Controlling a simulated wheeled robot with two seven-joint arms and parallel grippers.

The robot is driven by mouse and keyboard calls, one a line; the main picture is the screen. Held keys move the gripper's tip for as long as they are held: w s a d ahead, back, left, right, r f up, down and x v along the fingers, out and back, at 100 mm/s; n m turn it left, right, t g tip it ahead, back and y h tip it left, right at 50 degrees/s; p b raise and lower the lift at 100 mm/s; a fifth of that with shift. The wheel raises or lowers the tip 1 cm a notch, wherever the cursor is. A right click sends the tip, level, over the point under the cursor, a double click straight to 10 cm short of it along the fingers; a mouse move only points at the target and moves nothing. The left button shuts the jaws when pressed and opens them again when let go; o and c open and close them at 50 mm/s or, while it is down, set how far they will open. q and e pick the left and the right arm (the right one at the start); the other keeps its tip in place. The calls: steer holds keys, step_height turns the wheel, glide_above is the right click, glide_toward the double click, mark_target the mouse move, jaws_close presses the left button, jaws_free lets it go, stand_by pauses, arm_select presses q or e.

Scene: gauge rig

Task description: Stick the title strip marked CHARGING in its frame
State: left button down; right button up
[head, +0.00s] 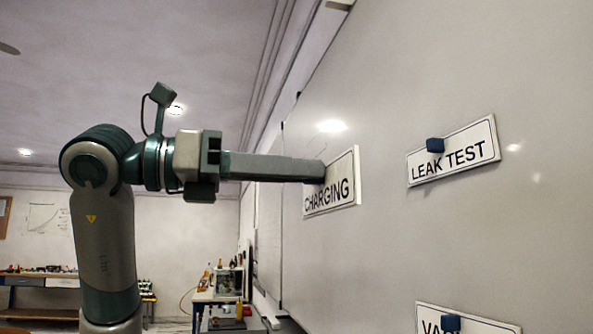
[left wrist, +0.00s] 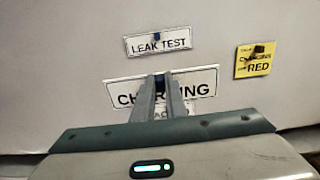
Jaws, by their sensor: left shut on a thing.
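The white title strip marked CHARGING (head: 345,188) has a dark border and stands close to the board, tilted in the head view. It also shows in the left wrist view (left wrist: 206,82). My left gripper (head: 322,171) is shut on the strip near its middle, on a small dark blue knob in the left wrist view (left wrist: 161,80). The fingers hide the middle letters there. I cannot tell whether the strip touches the board. Its frame cannot be made out; the strip and fingers may hide it. My right gripper is not in view.
The whiteboard (head: 400,240) carries a LEAK TEST strip (head: 453,158) with a blue knob, and a partly cut-off strip (head: 462,322) starting VA below. A workbench (head: 40,281) stands far behind.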

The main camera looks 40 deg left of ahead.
arm_select(q)
steer(key=shift+s+a, duration=0.1)
steer(key=shift+a, duration=0.05)
steer(key=v, duration=0.6)
steer(key=shift+s+a, duration=0.2)
steer(key=shift+s, duration=0.1)
stand_by(0.9)
stand_by(0.5)
